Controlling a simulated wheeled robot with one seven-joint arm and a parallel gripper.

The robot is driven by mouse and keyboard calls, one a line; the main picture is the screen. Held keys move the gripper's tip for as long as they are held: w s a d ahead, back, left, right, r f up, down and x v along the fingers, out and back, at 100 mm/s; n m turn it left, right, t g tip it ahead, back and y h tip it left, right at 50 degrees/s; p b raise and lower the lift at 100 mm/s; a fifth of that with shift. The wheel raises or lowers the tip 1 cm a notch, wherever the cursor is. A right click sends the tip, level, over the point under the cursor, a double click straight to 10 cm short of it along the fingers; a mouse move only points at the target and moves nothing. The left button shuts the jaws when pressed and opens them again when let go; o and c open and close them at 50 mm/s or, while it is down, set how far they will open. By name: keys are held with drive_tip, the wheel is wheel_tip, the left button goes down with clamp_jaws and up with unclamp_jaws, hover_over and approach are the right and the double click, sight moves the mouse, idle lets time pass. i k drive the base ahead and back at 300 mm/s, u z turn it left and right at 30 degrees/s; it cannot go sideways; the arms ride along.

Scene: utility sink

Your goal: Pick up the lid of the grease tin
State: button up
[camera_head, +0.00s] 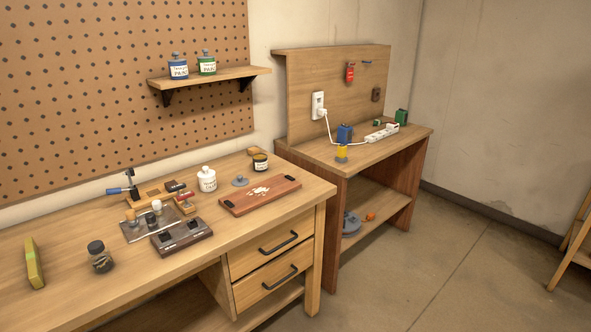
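A small dark tin with a pale label (260,163) stands upright near the back right of the wooden workbench. It looks like the grease tin, but its label is too small to read. A flat grey-blue lid with a small knob (240,181) lies on the bench just left of and in front of the tin, apart from it. I cannot tell for sure that this lid belongs to that tin. My gripper is not in view.
A wooden tray with dark handles (260,196) lies right in front of the lid. A white jar (207,179) stands to its left. Small tools and a dark box (181,236) crowd the bench's middle. Two labelled jars stand on the wall shelf (220,76).

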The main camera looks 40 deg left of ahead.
sight(239, 182)
drive_tip(key=u, duration=0.4)
drive_tip(key=i, duration=1.65)
drive_tip(key=u, duration=1.65)
drive_tip(key=i, duration=1.55)
drive_tip(key=u, duration=0.65)
